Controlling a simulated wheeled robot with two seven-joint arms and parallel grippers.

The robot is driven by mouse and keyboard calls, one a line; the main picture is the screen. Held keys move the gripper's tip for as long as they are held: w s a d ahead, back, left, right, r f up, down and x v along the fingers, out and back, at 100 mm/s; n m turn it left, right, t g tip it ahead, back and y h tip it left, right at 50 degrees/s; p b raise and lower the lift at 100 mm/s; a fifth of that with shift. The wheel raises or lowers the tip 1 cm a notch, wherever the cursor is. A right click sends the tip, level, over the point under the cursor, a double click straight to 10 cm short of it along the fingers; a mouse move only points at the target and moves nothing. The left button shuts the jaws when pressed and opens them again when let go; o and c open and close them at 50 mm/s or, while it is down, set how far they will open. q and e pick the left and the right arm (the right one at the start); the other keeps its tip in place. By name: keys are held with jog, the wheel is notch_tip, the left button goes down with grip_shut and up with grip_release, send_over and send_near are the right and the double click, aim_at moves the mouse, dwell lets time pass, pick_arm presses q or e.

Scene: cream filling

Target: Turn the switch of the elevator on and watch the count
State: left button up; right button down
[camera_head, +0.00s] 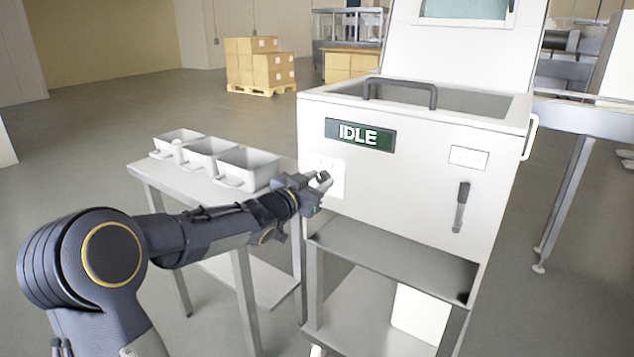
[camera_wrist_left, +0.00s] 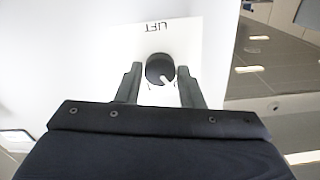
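The elevator switch (camera_wrist_left: 160,69) is a round black knob with a white pointer on a white plate (camera_wrist_left: 190,40) marked LIFT, seen upside down in the left wrist view. The plate also shows in the head view (camera_head: 336,172), on the front of the white machine (camera_head: 400,195); there my gripper hides the knob. A display (camera_head: 360,134) on the machine reads IDLE. My left gripper (camera_head: 324,181) is at the plate. In the left wrist view its fingers (camera_wrist_left: 158,85) stand apart, one on each side of the knob, with gaps visible. My right gripper is not in view.
A side table (camera_head: 160,183) with white bins (camera_head: 247,169) stands left of the machine, close to my left forearm. A grey handle (camera_head: 461,207) and a small label plate (camera_head: 468,157) are on the machine's front right. Below is a grey shelf (camera_head: 390,257).

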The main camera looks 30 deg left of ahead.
pick_arm(q)
jog(key=c, duration=0.5)
jog(key=m+b, duration=0.3)
jog(key=m, duration=0.2)
jog(key=shift+f+m, duration=0.1)
jog(key=shift+m, duration=0.2)
jog(key=m+b, duration=0.2)
jog(key=m, duration=0.4)
jog(key=shift+m, duration=0.3)
jog(key=o, duration=1)
jog(key=shift+c, duration=0.2)
